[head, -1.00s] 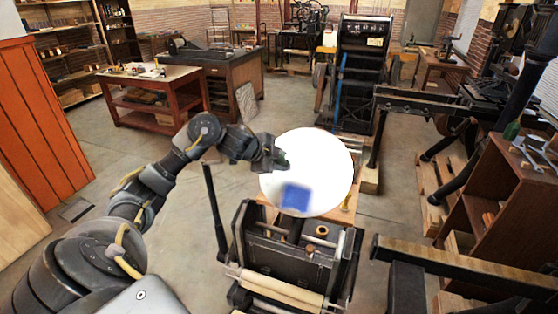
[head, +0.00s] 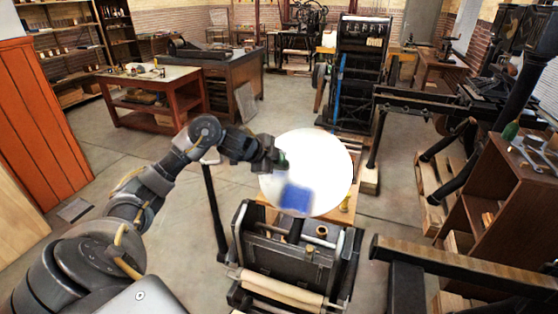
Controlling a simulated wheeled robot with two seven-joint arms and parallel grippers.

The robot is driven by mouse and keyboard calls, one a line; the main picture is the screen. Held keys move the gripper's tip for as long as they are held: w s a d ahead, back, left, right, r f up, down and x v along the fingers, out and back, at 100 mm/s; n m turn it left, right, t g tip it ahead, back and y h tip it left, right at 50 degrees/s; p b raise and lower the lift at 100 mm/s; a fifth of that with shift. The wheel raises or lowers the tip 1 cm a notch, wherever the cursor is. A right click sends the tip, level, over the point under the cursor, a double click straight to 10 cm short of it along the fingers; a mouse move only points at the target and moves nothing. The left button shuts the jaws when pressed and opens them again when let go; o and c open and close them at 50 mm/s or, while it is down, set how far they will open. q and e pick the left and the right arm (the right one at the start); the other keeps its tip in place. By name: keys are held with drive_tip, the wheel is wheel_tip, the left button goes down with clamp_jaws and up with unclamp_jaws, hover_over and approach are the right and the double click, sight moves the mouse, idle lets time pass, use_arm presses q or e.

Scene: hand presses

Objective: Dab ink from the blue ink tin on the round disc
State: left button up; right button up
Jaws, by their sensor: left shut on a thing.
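The round disc (head: 318,158) is large and bright white, tilted above the black hand press in the middle of the head view. A blue patch of ink (head: 297,199) with soft edges shows on its lower part. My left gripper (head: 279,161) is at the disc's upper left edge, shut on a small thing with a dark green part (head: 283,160). Most of that thing is hidden or lost against the white, so I cannot tell whether it touches the disc. I cannot make out the blue ink tin. My right gripper is not in view.
The black press (head: 280,255) with a pale roller (head: 283,288) stands below the disc. A dark beam (head: 460,268) crosses at the lower right. A brown cabinet (head: 500,195) with tools on top stands at the right. Open floor lies left of the press.

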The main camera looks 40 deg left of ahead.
sight(281, 156)
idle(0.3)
use_arm(q)
drive_tip(key=shift+s+r, duration=0.1)
drive_tip(key=shift+r, duration=0.05)
drive_tip(key=r+p, duration=0.1)
drive_tip(key=s+r+p, duration=0.1)
drive_tip(key=p, duration=0.1)
drive_tip(key=s+r+p, duration=0.1)
drive_tip(key=p, duration=0.1)
drive_tip(key=shift+s+d+r, duration=0.15)
drive_tip(key=shift+d+r, duration=0.2)
drive_tip(key=shift+d, duration=0.05)
drive_tip(key=shift+s+d+r+p, duration=0.2)
drive_tip(key=shift+s+r+p, duration=0.2)
